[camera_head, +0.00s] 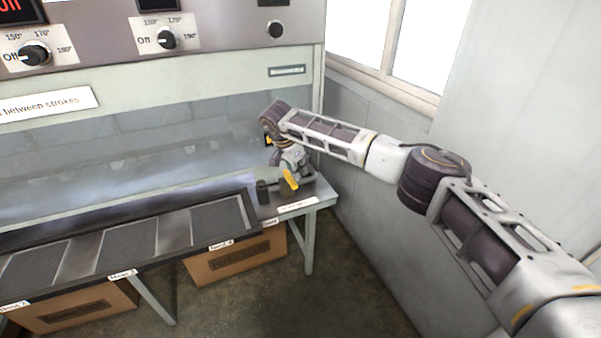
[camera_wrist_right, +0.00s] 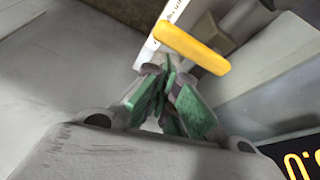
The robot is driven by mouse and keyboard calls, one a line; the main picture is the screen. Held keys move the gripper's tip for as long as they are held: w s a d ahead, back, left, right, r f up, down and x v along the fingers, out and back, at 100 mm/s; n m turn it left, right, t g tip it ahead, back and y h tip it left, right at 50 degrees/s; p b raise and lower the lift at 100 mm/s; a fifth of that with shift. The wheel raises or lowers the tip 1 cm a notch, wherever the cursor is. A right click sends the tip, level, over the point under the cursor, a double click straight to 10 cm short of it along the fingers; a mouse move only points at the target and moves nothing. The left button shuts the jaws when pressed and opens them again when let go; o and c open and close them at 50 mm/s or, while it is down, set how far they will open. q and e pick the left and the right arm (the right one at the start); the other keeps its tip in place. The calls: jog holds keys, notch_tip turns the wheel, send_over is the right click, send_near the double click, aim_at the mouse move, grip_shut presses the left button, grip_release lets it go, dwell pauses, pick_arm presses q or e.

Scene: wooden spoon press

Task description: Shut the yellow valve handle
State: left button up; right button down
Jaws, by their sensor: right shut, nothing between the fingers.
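The yellow valve handle (camera_head: 290,180) is at the right end of the bench, near the machine's corner. In the right wrist view the yellow handle (camera_wrist_right: 192,47) is a rounded bar lying slantwise just beyond the fingertips. My right gripper (camera_head: 287,162) is right behind and above the handle in the head view. In the wrist view my right gripper (camera_wrist_right: 166,80) has its green-padded fingers together, with nothing between them. The fingertips are close to the handle; whether they touch it I cannot tell. The valve body is mostly hidden. My left gripper is out of view.
A dark cylinder (camera_head: 262,192) stands left of the handle. The dark tray (camera_head: 130,226) with several compartments runs along the bench. Cardboard boxes (camera_head: 236,262) sit below. The wall (camera_head: 365,240) is close on the right. A display (camera_wrist_right: 298,160) shows at the wrist view's lower right.

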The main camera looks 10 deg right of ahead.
aim_at(294, 182)
jog(key=p+v, duration=0.1)
jog(key=v, duration=0.1)
jog(key=p+v, duration=0.1)
jog(key=v, duration=0.1)
jog(key=shift+w+r, duration=0.15)
jog(key=shift+r, duration=0.25)
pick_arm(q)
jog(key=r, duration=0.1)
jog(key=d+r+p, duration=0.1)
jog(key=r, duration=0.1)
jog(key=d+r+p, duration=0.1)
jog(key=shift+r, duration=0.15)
pick_arm(e)
jog(key=v, duration=0.3)
jog(key=shift+w+a, duration=0.15)
jog(key=shift+a, duration=0.05)
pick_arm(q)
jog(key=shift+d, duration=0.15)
